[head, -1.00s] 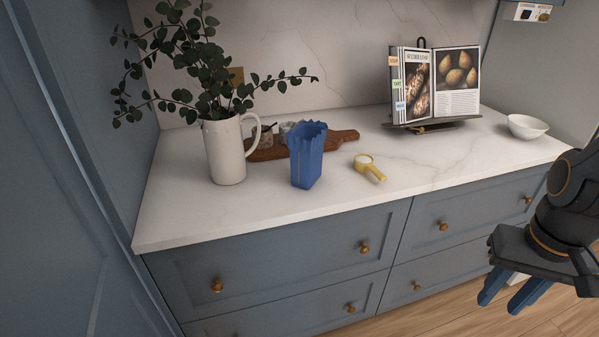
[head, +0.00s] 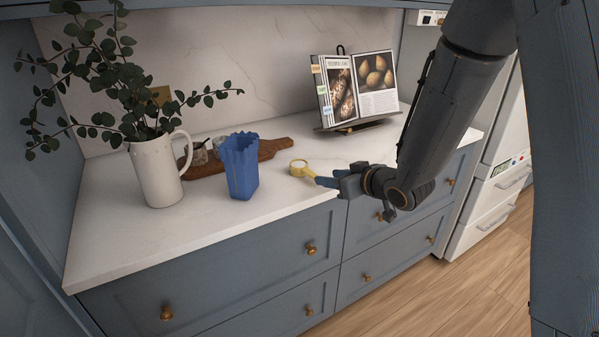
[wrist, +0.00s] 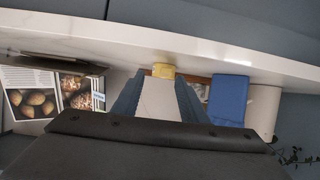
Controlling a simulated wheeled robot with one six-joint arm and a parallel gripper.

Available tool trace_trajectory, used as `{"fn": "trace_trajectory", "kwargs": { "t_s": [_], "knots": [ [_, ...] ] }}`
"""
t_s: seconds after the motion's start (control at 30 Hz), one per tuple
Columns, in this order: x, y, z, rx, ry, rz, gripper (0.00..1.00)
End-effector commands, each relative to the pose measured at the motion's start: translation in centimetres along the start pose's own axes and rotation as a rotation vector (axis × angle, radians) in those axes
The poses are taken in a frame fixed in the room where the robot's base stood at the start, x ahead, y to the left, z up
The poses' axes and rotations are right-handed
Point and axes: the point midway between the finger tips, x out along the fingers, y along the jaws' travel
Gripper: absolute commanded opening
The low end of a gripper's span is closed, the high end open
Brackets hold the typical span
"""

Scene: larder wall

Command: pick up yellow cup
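The yellow cup (head: 299,167) is a small scoop with a pale inside and a short handle, lying on the white counter near its front edge. My gripper (head: 324,180) is at the counter's front edge, its blue fingers pointing at the cup's handle from the right. In the wrist view the yellow cup (wrist: 163,71) shows just beyond and between the two fingertips of my gripper (wrist: 160,77), which are spread apart with nothing held. I cannot tell whether a finger touches the handle.
A blue jagged-rimmed vase (head: 241,170) stands left of the cup. Behind are a wooden board (head: 262,150) and small jars (head: 200,154). A white pitcher (head: 156,172) with leafy branches stands far left. A cookbook on a stand (head: 357,90) is behind right. Drawers (head: 250,255) lie below.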

Motion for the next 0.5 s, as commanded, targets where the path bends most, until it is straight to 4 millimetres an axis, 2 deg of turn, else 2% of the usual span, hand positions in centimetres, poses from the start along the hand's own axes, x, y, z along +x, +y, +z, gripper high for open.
{"fn": "trace_trajectory", "kwargs": {
  "t_s": [0.13, 0.5],
  "knots": [
    [0.9, -0.8, -0.5, -0.003, 0.036, -0.034, 0.39],
    [4.4, -1.1, -0.6, -0.005, 0.036, -0.036, 0.39]
  ]
}}
